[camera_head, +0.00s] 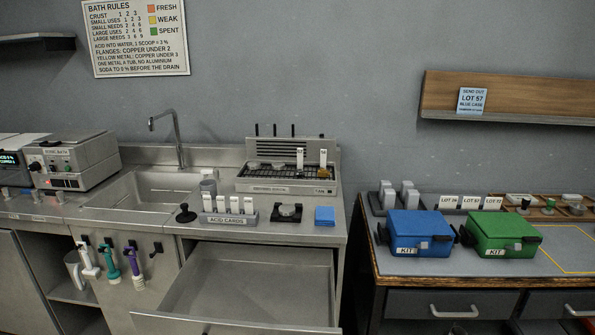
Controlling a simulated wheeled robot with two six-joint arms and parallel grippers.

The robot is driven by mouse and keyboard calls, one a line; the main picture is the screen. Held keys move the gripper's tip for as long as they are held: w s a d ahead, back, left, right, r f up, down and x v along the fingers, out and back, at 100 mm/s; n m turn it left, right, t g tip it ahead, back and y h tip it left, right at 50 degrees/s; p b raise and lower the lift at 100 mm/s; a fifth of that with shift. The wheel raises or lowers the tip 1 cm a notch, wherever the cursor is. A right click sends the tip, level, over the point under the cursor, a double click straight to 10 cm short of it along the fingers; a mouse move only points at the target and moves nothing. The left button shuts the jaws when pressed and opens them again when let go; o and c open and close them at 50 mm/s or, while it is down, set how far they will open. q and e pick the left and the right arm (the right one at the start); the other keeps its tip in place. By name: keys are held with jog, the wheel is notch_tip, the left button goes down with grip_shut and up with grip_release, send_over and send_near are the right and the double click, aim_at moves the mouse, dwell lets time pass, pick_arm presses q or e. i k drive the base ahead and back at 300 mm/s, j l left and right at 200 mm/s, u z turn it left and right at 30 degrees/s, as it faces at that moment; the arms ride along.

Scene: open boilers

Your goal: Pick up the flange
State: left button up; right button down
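I cannot tell for sure which thing is the flange. A small grey round part sits on a black block (287,212) on the steel counter, between the acid cards holder (229,217) and a blue pad (324,215). Small round parts also lie on the dark grid of the steel rack unit (287,188), too small to tell apart. More small grey parts sit in a wooden tray (553,208) at the far right. Neither of my grippers is in view.
A drawer (255,287) hangs open and looks empty under the counter. A sink (145,195) with a tall faucet (177,140) is left of the rack. A blue kit case (420,226) and a green kit case (503,228) stand shut on the right bench.

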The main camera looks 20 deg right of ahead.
aim_at(299, 173)
jog(key=i+l+z, duration=0.15)
jog(key=l, duration=0.3)
jog(key=i+l+z, duration=0.15)
jog(key=l, duration=0.35)
jog(key=i+l+z, duration=0.35)
jog(key=i+l, duration=0.2)
jog(key=l, duration=0.25)
